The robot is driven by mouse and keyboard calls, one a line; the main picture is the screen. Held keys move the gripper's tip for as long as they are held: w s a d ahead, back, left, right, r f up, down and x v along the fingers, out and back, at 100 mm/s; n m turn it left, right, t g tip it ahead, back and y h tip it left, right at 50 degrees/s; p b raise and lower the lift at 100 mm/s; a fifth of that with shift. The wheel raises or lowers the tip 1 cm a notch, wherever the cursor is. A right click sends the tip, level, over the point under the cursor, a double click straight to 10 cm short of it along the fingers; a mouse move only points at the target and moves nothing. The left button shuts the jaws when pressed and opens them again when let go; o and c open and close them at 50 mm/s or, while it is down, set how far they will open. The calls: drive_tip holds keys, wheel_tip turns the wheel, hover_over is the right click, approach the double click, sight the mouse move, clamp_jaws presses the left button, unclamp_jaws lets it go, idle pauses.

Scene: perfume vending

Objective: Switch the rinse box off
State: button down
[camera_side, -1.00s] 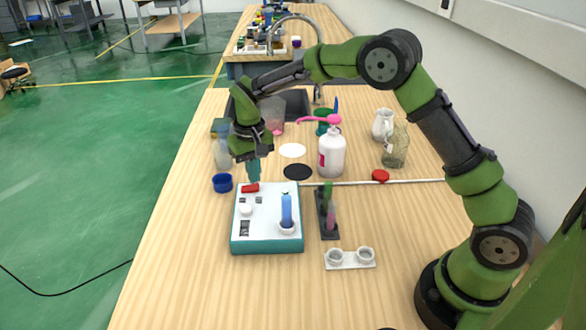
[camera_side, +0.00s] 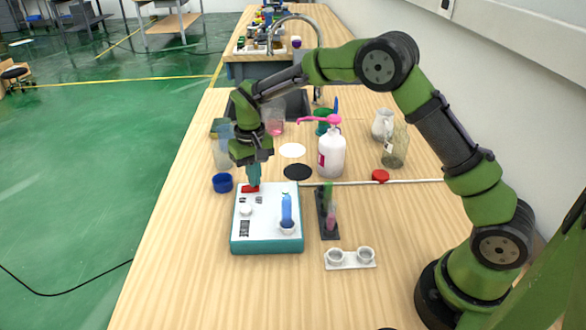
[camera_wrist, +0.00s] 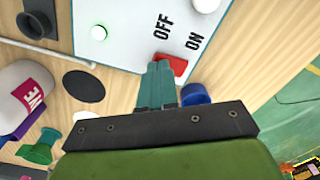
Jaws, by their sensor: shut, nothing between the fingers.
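The rinse box (camera_side: 267,245) stands on the table, with a white top and teal sides. Its red switch (camera_side: 250,189) sits at the far left edge of the top. In the wrist view the red switch (camera_wrist: 178,65) lies below printed OFF and ON labels, and a small green light (camera_wrist: 98,33) shows on the panel. My gripper (camera_side: 253,184) points down at the switch, shut and empty. In the wrist view its teal fingertips (camera_wrist: 160,66) are at the OFF-side end of the switch and hide part of it. I cannot tell whether they press it.
A blue tube (camera_side: 286,206) stands in a cup on the box, near a white knob (camera_side: 246,210). A blue cap (camera_side: 222,183) lies left of my gripper. A dark vial rack (camera_side: 328,220) and a white pump bottle (camera_side: 332,155) stand to the right.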

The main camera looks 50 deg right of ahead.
drive_tip(key=shift+f, duration=0.45)
idle(0.3)
drive_tip(key=shift+r, duration=3.55)
drive_tip(key=shift+w, duration=0.1)
drive_tip(key=shift+s+f, duration=0.3)
drive_tip(key=shift+s, duration=0.2)
drive_tip(key=shift+s+f, duration=0.25)
drive_tip(key=shift+s, duration=0.25)
drive_tip(key=s+d+r+t+y, duration=0.1)
drive_tip(key=s+r+t, duration=0.2)
drive_tip(key=s, duration=0.9)
drive_tip(key=s+d+r+m+t+y, duration=0.1)
drive_tip(key=s+r+t, duration=0.3)
drive_tip(key=s+r, duration=0.6)
drive_tip(key=s, duration=0.3)
drive_tip(key=shift+s+d, duration=0.2)
drive_tip(key=shift+d, duration=0.05)
